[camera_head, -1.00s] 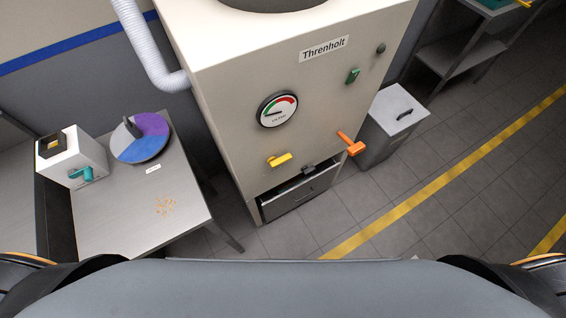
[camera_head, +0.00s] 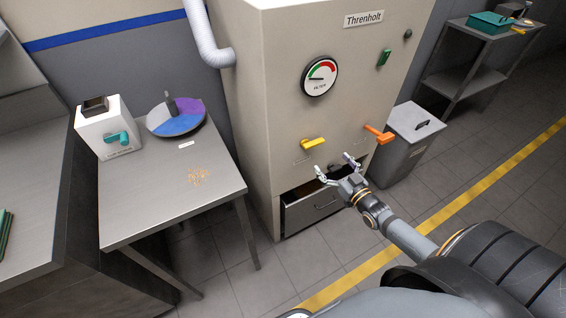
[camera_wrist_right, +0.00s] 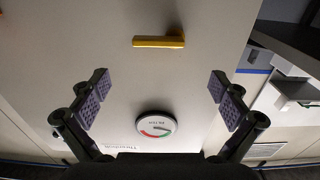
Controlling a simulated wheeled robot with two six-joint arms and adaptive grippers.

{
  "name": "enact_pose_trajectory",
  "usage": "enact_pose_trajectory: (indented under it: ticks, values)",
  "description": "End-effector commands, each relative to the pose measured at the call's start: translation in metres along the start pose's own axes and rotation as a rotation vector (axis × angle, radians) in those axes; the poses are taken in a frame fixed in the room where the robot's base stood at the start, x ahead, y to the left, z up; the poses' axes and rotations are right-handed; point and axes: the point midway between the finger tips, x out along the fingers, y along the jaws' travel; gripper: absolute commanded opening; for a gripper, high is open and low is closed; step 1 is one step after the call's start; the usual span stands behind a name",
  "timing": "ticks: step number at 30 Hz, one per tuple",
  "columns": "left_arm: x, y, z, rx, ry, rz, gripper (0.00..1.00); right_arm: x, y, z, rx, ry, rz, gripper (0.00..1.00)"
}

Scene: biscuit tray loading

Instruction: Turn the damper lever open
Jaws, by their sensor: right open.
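A yellow lever (camera_head: 313,142) and an orange lever (camera_head: 380,133) are on the front of the beige Threnholt cabinet (camera_head: 265,110). Their labels are too small to read, so I cannot tell which is the damper lever. The yellow lever lies roughly level; the orange one slants down to the right. My right gripper (camera_head: 335,166) is open and empty, in front of the cabinet below the two levers. In the right wrist view the yellow lever (camera_wrist_right: 158,42) shows beyond the open fingers (camera_wrist_right: 160,86), apart from them. My left gripper is not in view.
An open drawer (camera_head: 312,208) is low on the cabinet, near my right gripper. A gauge (camera_head: 319,77) and a green switch (camera_head: 384,57) are above the levers. A grey bin (camera_head: 405,140) stands at right, a metal table (camera_head: 150,215) at left.

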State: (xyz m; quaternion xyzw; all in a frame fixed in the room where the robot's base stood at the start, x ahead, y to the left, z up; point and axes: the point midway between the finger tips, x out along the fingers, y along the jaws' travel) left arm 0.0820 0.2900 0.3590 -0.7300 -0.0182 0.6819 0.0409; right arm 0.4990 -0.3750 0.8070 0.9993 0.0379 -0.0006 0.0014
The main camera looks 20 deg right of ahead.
Motion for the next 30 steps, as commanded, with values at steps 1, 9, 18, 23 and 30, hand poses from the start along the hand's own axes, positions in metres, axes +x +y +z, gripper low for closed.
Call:
enact_pose_trajectory:
  ticks: [1, 9, 18, 23, 30]
  values:
    - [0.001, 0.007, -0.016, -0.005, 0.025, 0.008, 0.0, 0.0, -0.001, -0.002, 0.001, 0.007, -0.004, 1.0]
    - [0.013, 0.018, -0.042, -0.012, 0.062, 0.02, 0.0, 0.023, -0.001, -0.001, 0.0, 0.011, -0.003, 1.0]
    - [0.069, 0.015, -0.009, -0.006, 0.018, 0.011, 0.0, 0.088, -0.001, 0.006, -0.003, 0.008, -0.003, 1.0]
    - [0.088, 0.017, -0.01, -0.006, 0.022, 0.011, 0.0, 0.1, -0.001, 0.003, -0.002, 0.006, -0.004, 1.0]
    - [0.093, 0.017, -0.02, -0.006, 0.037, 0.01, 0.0, 0.105, -0.001, -0.003, -0.001, 0.004, -0.002, 1.0]
